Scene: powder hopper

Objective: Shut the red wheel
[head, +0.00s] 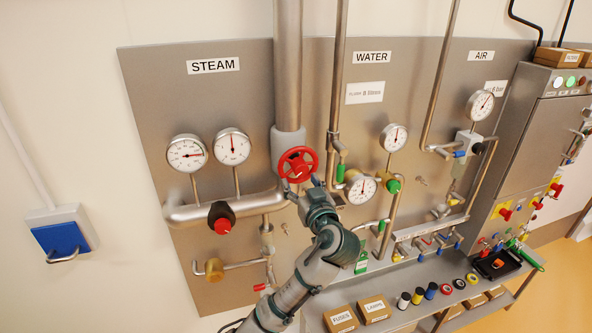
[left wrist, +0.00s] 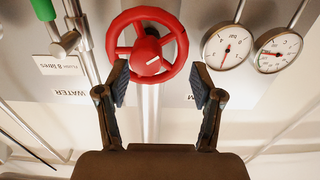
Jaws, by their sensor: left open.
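The red wheel (head: 298,163) is a round handwheel with spokes, on the thick vertical steam pipe below the STEAM sign. In the left wrist view the red wheel (left wrist: 147,62) shows at the top centre, with a white mark on its hub. My left gripper (left wrist: 160,75) is open and empty, its two fingers spread wide and pointing at the wheel. In that view the left finger overlaps the lower left rim and the right finger is just right of the rim. I cannot tell if either touches. In the head view my left gripper (head: 309,190) is just below the wheel.
Two steam gauges (head: 187,154) are left of the wheel, and a red-and-black knob (head: 221,217) is below left. A water gauge (head: 360,188) is close on the right. Pipes run around the wheel. A shelf (head: 408,280) with boxes and tape rolls is below right.

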